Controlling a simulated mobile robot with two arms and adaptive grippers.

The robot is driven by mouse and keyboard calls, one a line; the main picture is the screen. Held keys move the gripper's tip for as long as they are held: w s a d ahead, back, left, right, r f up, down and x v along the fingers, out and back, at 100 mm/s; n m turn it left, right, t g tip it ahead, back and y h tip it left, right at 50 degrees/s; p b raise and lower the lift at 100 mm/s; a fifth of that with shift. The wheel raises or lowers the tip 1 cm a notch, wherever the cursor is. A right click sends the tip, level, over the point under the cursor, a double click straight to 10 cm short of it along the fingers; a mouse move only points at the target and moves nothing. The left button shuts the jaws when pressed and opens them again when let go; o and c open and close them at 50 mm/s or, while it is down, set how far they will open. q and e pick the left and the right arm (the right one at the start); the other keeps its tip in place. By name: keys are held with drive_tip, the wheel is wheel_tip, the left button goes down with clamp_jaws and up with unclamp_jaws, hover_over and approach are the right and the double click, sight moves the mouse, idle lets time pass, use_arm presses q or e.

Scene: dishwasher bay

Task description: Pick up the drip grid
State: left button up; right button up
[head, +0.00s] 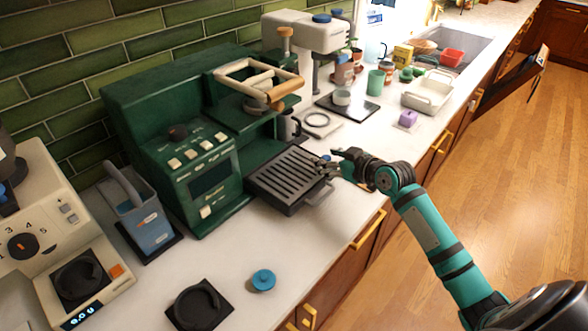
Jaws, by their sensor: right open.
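The drip grid (290,175) is a dark slatted grate. It sits in its tray at the foot of the green espresso machine (180,140) on the white counter. My right gripper (326,166) is open at the right edge of the tray, with its fingers toward the grid. I cannot tell whether the fingers touch the grid or its tray. My left gripper is out of view.
A grey-blue container (146,222) and a cream scale-like machine (65,240) stand at the left. A blue-topped knob (263,280) and a dark square pad (199,306) lie in front.

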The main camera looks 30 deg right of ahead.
drive_tip(key=shift+s, duration=0.1)
drive_tip(key=shift+c, duration=1)
clamp_jaws()
drive_tip(key=shift+r, duration=0.1)
